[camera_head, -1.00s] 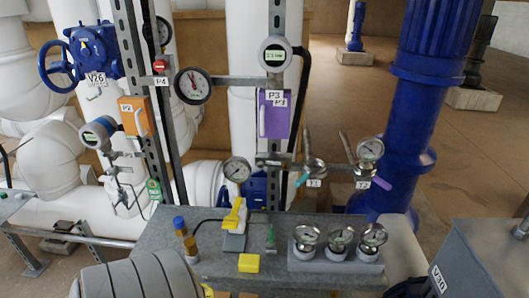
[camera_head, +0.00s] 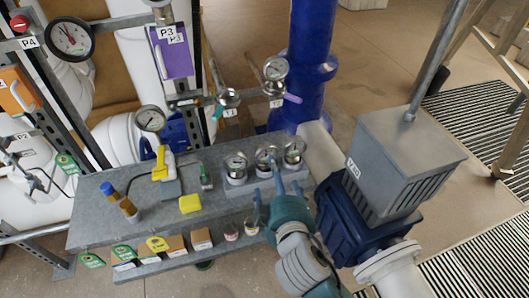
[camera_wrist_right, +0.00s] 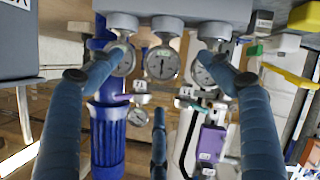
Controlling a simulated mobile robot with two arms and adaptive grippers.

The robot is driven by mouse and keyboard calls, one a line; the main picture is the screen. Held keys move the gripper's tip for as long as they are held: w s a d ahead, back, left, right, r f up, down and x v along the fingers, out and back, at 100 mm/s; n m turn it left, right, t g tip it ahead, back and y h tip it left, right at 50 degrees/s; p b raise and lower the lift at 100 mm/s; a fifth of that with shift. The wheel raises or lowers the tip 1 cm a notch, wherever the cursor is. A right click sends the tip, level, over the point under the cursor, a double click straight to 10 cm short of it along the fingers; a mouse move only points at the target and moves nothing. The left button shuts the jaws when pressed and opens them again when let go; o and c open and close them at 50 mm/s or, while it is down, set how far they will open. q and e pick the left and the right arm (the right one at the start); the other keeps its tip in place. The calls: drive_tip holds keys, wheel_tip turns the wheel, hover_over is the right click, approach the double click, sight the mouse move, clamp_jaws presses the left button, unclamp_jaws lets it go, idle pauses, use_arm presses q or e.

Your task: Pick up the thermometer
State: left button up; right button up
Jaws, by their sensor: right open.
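Three round dial gauges stand side by side in a grey holder at the bench's front right: left (camera_head: 236,163), middle (camera_head: 266,158) and right (camera_head: 294,149). I cannot tell which is the thermometer. My right gripper (camera_head: 277,183) is open and empty, its blue fingers just in front of the gauges. In the right wrist view the gripper (camera_wrist_right: 160,85) spreads its fingers around the middle gauge (camera_wrist_right: 163,62), with no grip on it. Its side fingers overlap the outer gauges in that view. My left gripper is not in view.
The grey bench (camera_head: 110,212) also holds a yellow handheld tool (camera_head: 163,165), a yellow block (camera_head: 190,203) and brown cylinders (camera_head: 128,207). A shelf with small boxes (camera_head: 176,243) runs below. A grey box on a blue valve (camera_head: 405,165) stands close right of my arm.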

sight(266, 155)
drive_tip(key=w+p, duration=0.1)
drive_tip(key=w, duration=0.2)
drive_tip(key=w+a+p, duration=0.1)
drive_tip(key=w, duration=0.2)
drive_tip(key=w+a+f+p, duration=0.1)
drive_tip(key=w, duration=0.2)
drive_tip(key=shift+w+a+f, duration=0.1)
drive_tip(key=shift+w+a, duration=0.05)
drive_tip(key=shift+w, duration=0.05)
drive_tip(key=shift+w+f, duration=0.2)
drive_tip(key=shift+w, duration=0.05)
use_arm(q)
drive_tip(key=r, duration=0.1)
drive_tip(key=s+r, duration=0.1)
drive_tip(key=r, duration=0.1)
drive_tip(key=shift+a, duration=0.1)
use_arm(e)
drive_tip(key=shift+s, duration=0.1)
drive_tip(key=c, duration=1)
drive_tip(key=shift+c, duration=0.6)
drive_tip(key=shift+r, duration=0.1)
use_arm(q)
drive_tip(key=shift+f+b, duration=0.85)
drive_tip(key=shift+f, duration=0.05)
use_arm(e)
wheel_tip(266, 155, up, 20)
